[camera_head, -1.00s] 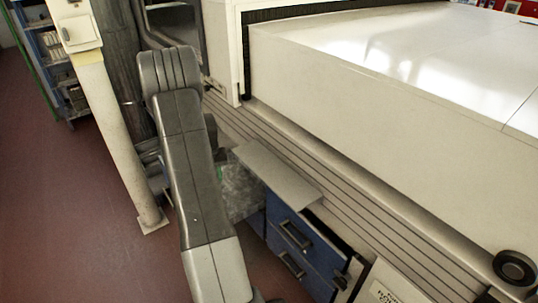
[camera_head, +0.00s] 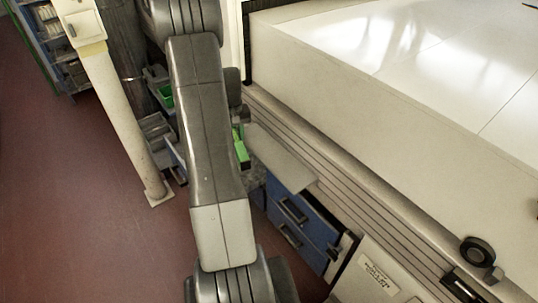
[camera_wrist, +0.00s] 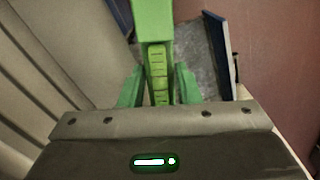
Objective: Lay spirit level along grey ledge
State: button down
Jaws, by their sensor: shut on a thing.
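The green spirit level (camera_wrist: 153,18) is between the green fingers of my gripper (camera_wrist: 158,88) in the wrist view. The gripper is shut on it, and it extends away past the top edge of the picture. In the head view a short green piece, apparently the level (camera_head: 241,150), shows beside my arm, close to the left end of the grey ledge (camera_head: 283,161). My arm hides most of the gripper and the level there. I cannot tell whether the level touches the ledge. The visible part of the ledge is bare.
The ledge juts from the ribbed side of a large cream machine (camera_head: 360,95). Below it stands a blue drawer unit (camera_head: 297,214). A cream post (camera_head: 125,120) and bins stand left of my arm. Open red floor (camera_head: 80,210) lies at the left.

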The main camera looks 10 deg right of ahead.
jog(key=s+d+r+n, duration=0.1)
jog(key=s+d+r, duration=0.3)
jog(key=s+d, duration=0.4)
jog(key=s+d+r+n, duration=0.2)
jog(key=s+d+r, duration=0.2)
jog(key=s+d, duration=0.4)
jog(key=s, duration=0.4)
jog(key=shift+s+n, duration=0.3)
jog(key=shift+s, duration=0.05)
